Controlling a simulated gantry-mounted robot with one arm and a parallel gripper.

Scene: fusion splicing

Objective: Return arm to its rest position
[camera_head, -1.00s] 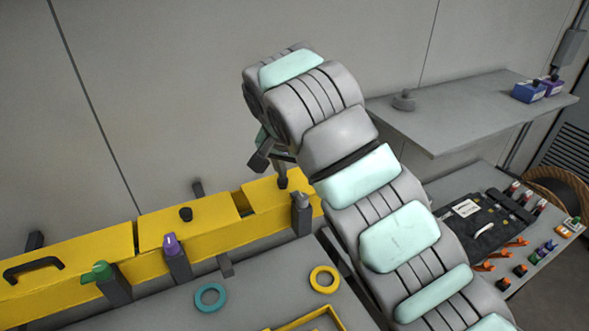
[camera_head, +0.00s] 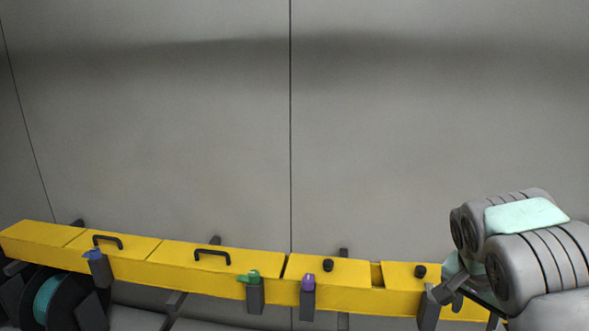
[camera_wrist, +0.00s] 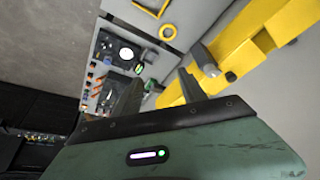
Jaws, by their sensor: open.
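My gripper (camera_head: 450,290) is at the lower right of the head view, beside the right end of the yellow trough, with my grey arm behind it. In the wrist view my gripper's two dark fingers (camera_wrist: 158,88) stand apart with nothing held between them. The bench top lies beyond the fingertips. A grey-capped post (camera_wrist: 208,62) on the trough stands just past the right finger, apart from it as far as I can tell. In the head view the fingers partly merge with the dark parts near the trough.
The yellow trough (camera_head: 220,268) runs along the wall, with posts capped blue (camera_head: 94,254), green (camera_head: 249,277) and purple (camera_head: 308,283). A black spool (camera_head: 45,298) sits lower left. The wrist view shows a yellow ring (camera_wrist: 231,77) and a black equipment panel (camera_wrist: 122,50). The wall above is clear.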

